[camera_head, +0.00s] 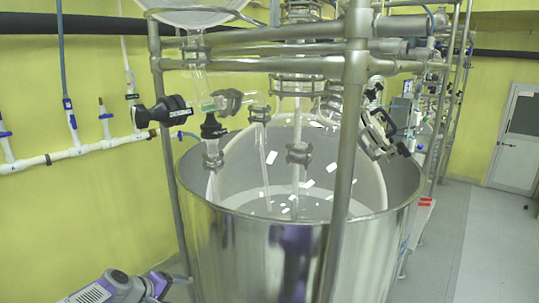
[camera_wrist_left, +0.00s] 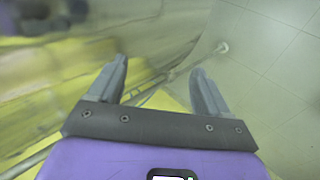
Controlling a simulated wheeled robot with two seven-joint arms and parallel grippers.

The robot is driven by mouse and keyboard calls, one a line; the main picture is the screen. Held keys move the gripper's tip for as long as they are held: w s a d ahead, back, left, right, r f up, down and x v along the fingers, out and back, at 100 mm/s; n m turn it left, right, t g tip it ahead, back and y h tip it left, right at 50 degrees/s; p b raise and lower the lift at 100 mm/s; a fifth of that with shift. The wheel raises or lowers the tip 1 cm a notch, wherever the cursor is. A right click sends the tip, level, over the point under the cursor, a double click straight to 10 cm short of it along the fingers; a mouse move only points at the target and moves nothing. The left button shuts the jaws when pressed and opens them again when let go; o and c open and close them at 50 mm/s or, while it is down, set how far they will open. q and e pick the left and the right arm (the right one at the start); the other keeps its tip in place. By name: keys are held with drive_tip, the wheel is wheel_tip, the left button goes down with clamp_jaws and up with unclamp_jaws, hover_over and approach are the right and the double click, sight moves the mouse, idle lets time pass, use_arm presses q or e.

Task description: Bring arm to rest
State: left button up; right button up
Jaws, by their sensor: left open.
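My left arm shows at the bottom left of the head view, low beside the steel vessel (camera_head: 255,245). Its far end lies against the vessel's left side in the picture, and I cannot tell whether it touches. In the left wrist view my left gripper (camera_wrist_left: 163,82) is open and empty, its two grey fingers apart. Between and beyond the fingers are a blurred yellow surface and the grey floor (camera_wrist_left: 270,80). My right gripper is in neither view.
A steel frame post (camera_head: 345,160) stands in front of the vessel, with glass tubing and black-handled valves (camera_head: 172,110) above it. White pipes (camera_head: 85,150) run along the yellow wall at left. Open floor (camera_head: 480,240) lies at right, before a white door (camera_head: 518,140).

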use_arm(q)
drive_tip(key=s+d+f+m+g+y, duration=0.15)
drive_tip(key=s+f, duration=0.25)
drive_tip(key=f, duration=0.4)
drive_tip(key=s+d+f+g, duration=0.1)
drive_tip(key=s+d+f, duration=0.2)
drive_tip(key=f, duration=0.5)
drive_tip(key=s+d+f+m+g, duration=0.1)
drive_tip(key=s+d+f+g, duration=0.2)
drive_tip(key=f, duration=0.5)
drive_tip(key=s+d+f+m, duration=0.1)
drive_tip(key=s+d+f, duration=0.2)
drive_tip(key=s, duration=0.3)
drive_tip(key=s+d+f+m+g+b, duration=0.1)
drive_tip(key=s+d+f+m, duration=0.1)
drive_tip(key=s, duration=0.5)
drive_tip(key=s+d+f+m, duration=0.2)
drive_tip(key=s+d+f, duration=0.2)
drive_tip(key=s+f, duration=0.2)
drive_tip(key=shift+s+d+f+h, duration=0.15)
drive_tip(key=shift+s+d+h, duration=0.3)
drive_tip(key=shift+s, duration=0.2)
drive_tip(key=shift+g, duration=0.25)
